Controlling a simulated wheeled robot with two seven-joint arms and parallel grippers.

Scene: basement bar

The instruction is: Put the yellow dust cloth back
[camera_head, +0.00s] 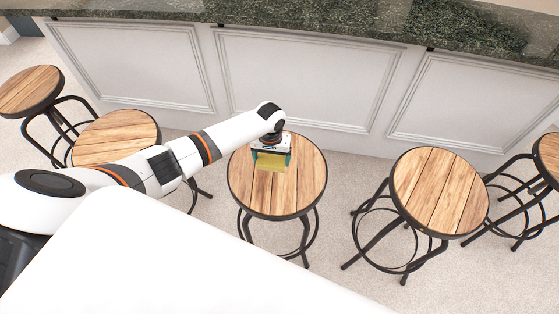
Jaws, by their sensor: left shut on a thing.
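The yellow dust cloth (271,161) is a small yellow piece at the tip of my left gripper (271,156). My left gripper is shut on it, over the middle wooden stool (298,190). Whether the cloth touches the seat or hangs just above it I cannot tell. The gripper body covers part of the cloth. My right gripper is not in view.
Other round wooden stools stand at right (440,192), far right (549,155), left (115,138) and far left (30,91). Behind them is a white panelled bar (300,80) with a dark green stone top (380,22). Carpet (340,225) shows between the stools.

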